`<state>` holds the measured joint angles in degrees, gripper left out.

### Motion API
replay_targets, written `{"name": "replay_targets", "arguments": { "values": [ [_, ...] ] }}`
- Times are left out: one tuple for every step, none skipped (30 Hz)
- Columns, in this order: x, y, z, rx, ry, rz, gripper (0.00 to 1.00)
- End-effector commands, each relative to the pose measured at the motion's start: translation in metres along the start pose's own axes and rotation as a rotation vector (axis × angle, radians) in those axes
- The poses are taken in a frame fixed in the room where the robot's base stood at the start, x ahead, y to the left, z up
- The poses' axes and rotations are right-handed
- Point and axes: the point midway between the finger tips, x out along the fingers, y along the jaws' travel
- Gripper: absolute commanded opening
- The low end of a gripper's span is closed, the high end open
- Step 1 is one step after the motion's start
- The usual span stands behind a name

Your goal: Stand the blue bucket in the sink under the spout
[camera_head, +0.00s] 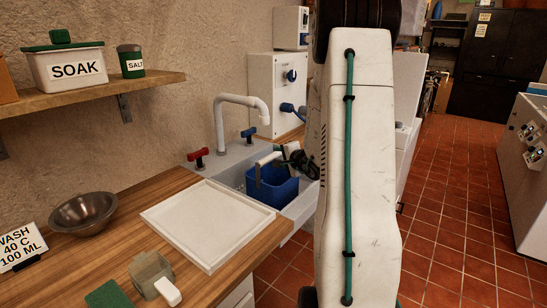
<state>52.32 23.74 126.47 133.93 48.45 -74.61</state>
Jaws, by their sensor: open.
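The blue bucket (275,188) is in the sink (229,164), toward its right side. It looks upright, and its base is hidden by the sink's front wall. A pale handle piece (268,158) shows at its rim. The white spout (262,110) arches from the back of the sink and its mouth is above and a little left of the bucket. My gripper (297,163) is dark and open at the bucket's right rim. My white arm hides part of it, and I cannot tell whether it touches the bucket.
A red tap (198,157) and a blue tap (249,134) flank the spout. A white tray (207,223) lies on the wooden counter left of the sink. Tiled floor is clear at right.

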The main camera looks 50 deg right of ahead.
Motion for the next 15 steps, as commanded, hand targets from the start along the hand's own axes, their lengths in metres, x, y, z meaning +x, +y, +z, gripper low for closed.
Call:
{"name": "replay_targets", "arguments": {
  "values": [
    [-0.01, 0.0, -0.001, 0.0, 0.002, 0.0, 0.45],
    [-0.015, -0.001, -0.001, -0.001, 0.001, -0.001, 0.45],
    [-0.021, -0.001, 0.0, 0.0, 0.001, -0.001, 0.45],
    [-0.025, 0.0, -0.001, 0.001, 0.001, -0.001, 0.45],
    [-0.028, -0.001, -0.001, 0.0, 0.002, -0.001, 0.45],
    [-0.032, -0.001, -0.001, 0.0, 0.001, -0.001, 0.45],
    [-0.034, -0.001, 0.0, 0.0, 0.0, -0.001, 0.45],
    [-0.036, -0.001, 0.001, -0.001, -0.002, -0.001, 0.45],
    [-0.038, -0.003, 0.004, -0.004, -0.011, -0.003, 0.45],
    [-0.039, -0.007, 0.009, -0.01, -0.024, -0.007, 0.45],
    [-0.04, -0.012, 0.017, -0.021, -0.045, -0.013, 0.45],
    [-0.041, -0.022, 0.031, -0.037, -0.086, -0.023, 0.45],
    [-0.042, -0.032, 0.046, -0.056, -0.126, -0.032, 0.45],
    [-0.044, -0.043, 0.064, -0.076, -0.175, -0.042, 0.45],
    [-0.05, -0.058, 0.092, -0.11, -0.253, -0.053, 0.45]
  ]
}}
